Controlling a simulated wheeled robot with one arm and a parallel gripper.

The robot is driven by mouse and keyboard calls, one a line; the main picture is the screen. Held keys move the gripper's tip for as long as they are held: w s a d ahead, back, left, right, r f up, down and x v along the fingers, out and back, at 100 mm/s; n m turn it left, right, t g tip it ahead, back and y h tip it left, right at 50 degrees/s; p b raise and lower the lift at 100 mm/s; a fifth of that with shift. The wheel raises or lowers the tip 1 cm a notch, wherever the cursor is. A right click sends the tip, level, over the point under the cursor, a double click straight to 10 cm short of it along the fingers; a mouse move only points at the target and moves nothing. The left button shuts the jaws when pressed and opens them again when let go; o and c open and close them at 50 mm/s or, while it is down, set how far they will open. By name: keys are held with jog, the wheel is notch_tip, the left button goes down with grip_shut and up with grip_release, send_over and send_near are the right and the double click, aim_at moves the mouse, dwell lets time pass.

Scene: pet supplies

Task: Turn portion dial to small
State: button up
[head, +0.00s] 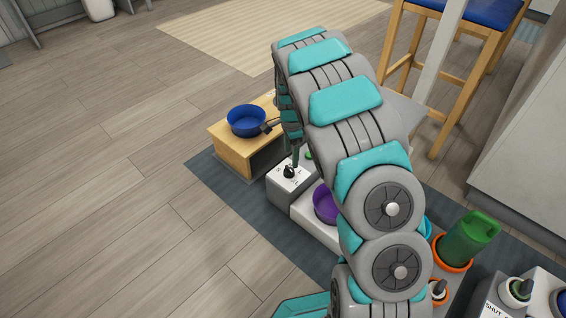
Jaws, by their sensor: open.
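The portion dial is a black knob (289,173) on the white top of a small grey-and-white box (279,188), near the middle of the head view. Small dark letters are printed around the knob, too small to read surely. My gripper (294,157) points down right at the knob, with its fingertips at or just above it. It is open, but the fingers are seen narrow and partly hidden by my arm. I cannot tell whether they touch the knob or which mark the knob points to.
A blue bowl (247,121) sits on a wooden stand (228,141) behind the box. A purple bowl (325,204) is in front, partly behind my arm. A green container (470,238) stands in an orange bowl (452,262) at right. Open floor lies to the left.

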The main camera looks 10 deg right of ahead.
aim_at(289, 169)
jog(key=shift+w+a+f, duration=0.2)
jog(key=shift+w+f, duration=0.3)
jog(key=shift+w, duration=0.05)
notch_tip(289, 169, down, 8)
jog(key=shift+s+r+b, duration=0.1)
jog(key=shift+r+b, duration=0.15)
jog(key=shift+b, duration=0.3)
jog(key=shift+c, duration=0.2)
grip_shut()
